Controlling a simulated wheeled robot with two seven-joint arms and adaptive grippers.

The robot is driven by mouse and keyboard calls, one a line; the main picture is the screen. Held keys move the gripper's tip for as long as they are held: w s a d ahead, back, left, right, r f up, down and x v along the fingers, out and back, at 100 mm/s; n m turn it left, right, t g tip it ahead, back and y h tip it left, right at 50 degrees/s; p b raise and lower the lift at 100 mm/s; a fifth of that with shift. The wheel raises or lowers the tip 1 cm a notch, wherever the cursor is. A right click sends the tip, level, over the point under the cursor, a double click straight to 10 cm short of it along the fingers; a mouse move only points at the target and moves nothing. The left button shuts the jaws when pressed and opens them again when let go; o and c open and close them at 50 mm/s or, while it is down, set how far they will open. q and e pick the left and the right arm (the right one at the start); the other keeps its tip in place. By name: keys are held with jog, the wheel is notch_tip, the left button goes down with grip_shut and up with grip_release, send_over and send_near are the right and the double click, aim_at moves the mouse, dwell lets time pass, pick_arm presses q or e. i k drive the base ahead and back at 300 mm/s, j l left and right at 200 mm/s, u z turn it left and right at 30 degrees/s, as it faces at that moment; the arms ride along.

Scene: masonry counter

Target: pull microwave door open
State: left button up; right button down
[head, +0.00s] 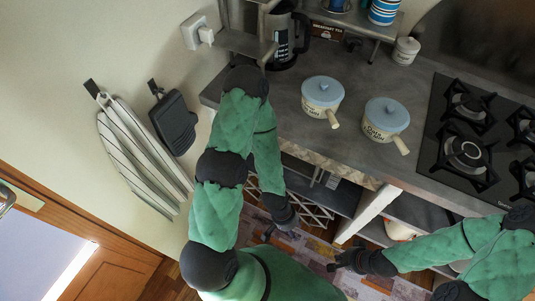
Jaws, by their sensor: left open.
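I cannot make out a microwave or its door in the head view. My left gripper (276,231) is low, in front of the open space under the counter, at the end of the folded green arm. Its jaws are open and hold nothing that I can see. My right gripper (337,263) is lower right, over the patterned rug and in front of the lower cabinets. Its dark fingers are too small to tell whether they are apart.
The grey counter (295,125) holds two cream pots with blue lids (322,92) (386,115), a dark coffee maker (284,42) and a gas hob (466,150). A striped towel (135,150) and black mitt (174,122) hang on the left wall. A wooden door (105,268) stands lower left.

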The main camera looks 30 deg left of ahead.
aim_at(303, 168)
jog(key=u, duration=0.95)
jog(key=i+l+z, duration=0.15)
jog(key=l, duration=0.3)
jog(key=k, duration=0.05)
